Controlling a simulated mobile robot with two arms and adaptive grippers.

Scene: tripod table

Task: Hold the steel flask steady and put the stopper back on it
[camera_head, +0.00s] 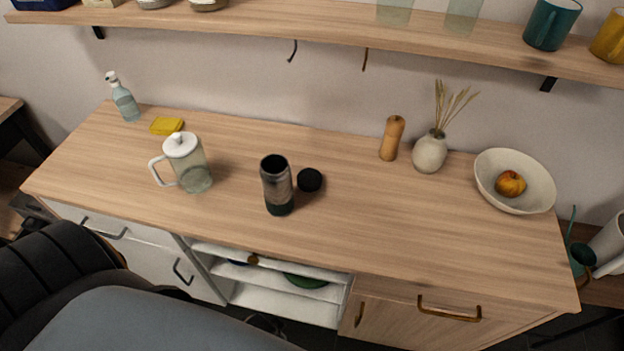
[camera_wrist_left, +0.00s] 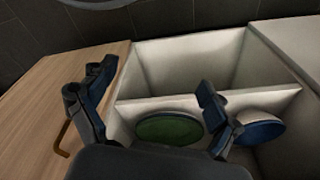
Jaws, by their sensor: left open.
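The steel flask (camera_head: 277,185) stands upright and open-topped near the middle of the wooden counter in the head view. The black stopper (camera_head: 310,180) lies on the counter just right of the flask, apart from it. My left gripper (camera_wrist_left: 150,98) is open and empty in the left wrist view. It faces the open shelves under the counter, away from the flask and stopper. Neither flask nor stopper shows in the left wrist view. My right gripper is not seen in either view.
A glass pitcher (camera_head: 194,178) stands left of the flask. A pepper mill (camera_head: 391,139), a vase (camera_head: 430,152) and a bowl (camera_head: 541,192) with fruit stand to the right. A shelf (camera_head: 300,27) hangs above. The counter's front middle is clear.

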